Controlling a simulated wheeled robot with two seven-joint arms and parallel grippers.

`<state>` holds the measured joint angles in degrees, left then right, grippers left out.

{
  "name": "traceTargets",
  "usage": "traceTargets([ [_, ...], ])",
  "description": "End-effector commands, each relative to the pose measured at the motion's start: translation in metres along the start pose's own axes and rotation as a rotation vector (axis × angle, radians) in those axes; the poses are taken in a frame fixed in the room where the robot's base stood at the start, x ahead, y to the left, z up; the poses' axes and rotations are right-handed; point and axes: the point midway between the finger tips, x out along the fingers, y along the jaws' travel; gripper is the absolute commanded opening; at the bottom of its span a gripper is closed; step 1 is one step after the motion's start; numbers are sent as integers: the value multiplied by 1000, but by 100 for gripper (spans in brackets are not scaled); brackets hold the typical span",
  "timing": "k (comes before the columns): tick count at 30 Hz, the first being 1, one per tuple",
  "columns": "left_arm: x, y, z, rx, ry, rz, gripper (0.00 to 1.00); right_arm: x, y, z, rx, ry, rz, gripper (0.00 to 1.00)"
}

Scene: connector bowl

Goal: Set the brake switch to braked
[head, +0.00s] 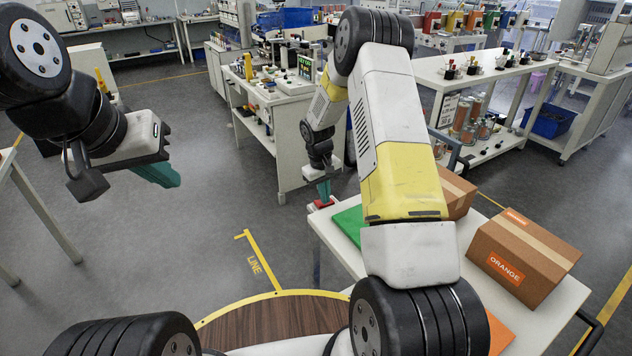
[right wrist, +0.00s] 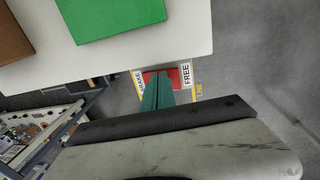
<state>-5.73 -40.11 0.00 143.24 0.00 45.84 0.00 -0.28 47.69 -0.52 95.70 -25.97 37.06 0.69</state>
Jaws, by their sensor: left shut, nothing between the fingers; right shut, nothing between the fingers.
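The brake switch is a small red part (right wrist: 174,74) at the edge of the white cart, in the right wrist view. A FREE label (right wrist: 186,75) stands on its right and a second label (right wrist: 138,82), hard to read, on its left. The red part also shows in the head view (head: 322,204) at the cart's far left corner. My right gripper (head: 324,196) is shut and empty right at the red part; its teal fingers (right wrist: 155,92) cover part of it. I cannot tell whether they touch. My left gripper (head: 170,180) is shut and empty, well left over open floor.
The white cart top (head: 323,226) carries a green panel (head: 350,222), an orange panel (head: 498,335) and cardboard boxes, one marked ORANGE (head: 522,255). A workbench (head: 285,135) stands behind my right gripper.

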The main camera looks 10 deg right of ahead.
Motion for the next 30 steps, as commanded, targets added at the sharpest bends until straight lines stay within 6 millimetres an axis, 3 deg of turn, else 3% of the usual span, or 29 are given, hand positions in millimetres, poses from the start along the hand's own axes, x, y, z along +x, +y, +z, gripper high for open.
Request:
traceTargets([
  [5,0,0,0,0,0,0,0,-7,1,0,1,2,1,0],
  [8,0,0,0,0,0,0,0,-22,2,0,0,3,2,0],
  [21,0,0,0,0,0,0,0,-114,22,1,1,3,1,0],
  [30,0,0,0,0,0,0,0,-137,27,1,0,0,0,0],
])
